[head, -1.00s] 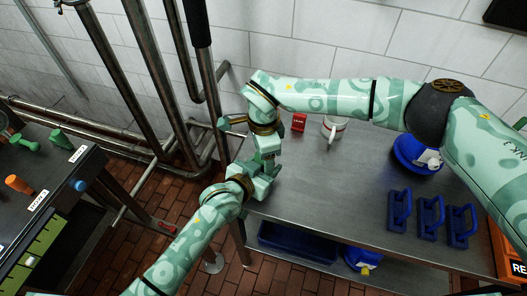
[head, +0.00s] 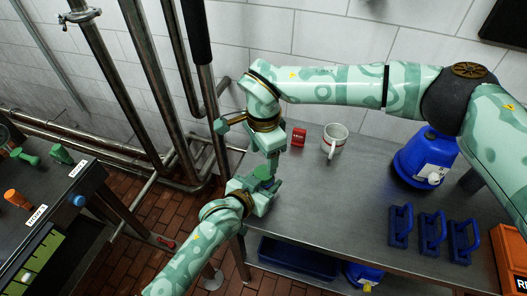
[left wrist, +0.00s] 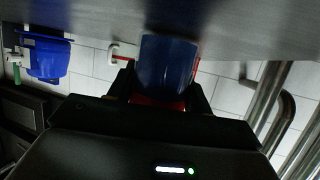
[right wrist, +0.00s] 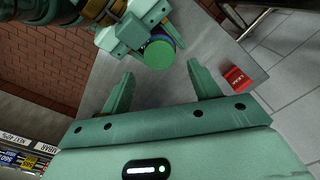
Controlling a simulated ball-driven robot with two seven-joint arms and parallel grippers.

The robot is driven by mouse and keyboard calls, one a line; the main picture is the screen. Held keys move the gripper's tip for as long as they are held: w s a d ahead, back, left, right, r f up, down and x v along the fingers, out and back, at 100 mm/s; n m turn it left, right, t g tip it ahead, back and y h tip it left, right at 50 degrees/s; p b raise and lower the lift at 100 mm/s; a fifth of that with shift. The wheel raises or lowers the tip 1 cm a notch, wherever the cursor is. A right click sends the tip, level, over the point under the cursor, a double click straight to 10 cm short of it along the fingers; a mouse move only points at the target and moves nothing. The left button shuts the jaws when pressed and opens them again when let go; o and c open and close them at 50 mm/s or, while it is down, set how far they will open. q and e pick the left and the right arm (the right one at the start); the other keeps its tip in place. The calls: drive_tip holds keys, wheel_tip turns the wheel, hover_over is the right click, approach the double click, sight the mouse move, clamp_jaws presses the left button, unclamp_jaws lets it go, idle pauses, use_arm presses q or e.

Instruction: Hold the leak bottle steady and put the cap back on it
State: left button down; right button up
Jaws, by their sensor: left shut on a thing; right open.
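My left gripper (head: 258,188) is shut on the leak bottle, near the table's left edge. In the left wrist view the bottle (left wrist: 167,68) is a dark blue cylinder between the fingers, with red at its base. In the right wrist view a round green top (right wrist: 159,53), which looks like the cap, sits at my left gripper; it also shows in the head view (head: 263,172). I cannot tell whether it is fully seated. My right gripper (right wrist: 160,72) is open above and close to this top, with nothing between its fingers.
A red LEAK block (head: 299,137) and a white mug (head: 334,141) stand on the steel table (head: 330,205). A blue container (head: 425,158) and several blue handled tools (head: 432,232) are to the right. A dark workbench (head: 75,215) is at the left. Pipes rise behind.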

sight(264, 172)
wheel_tip(264, 172, up, 2)
drive_tip(key=n, duration=0.4)
drive_tip(key=shift+r, duration=0.1)
drive_tip(key=shift+f, duration=4.05)
drive_tip(key=c, duration=1)
drive_tip(key=m, duration=0.6)
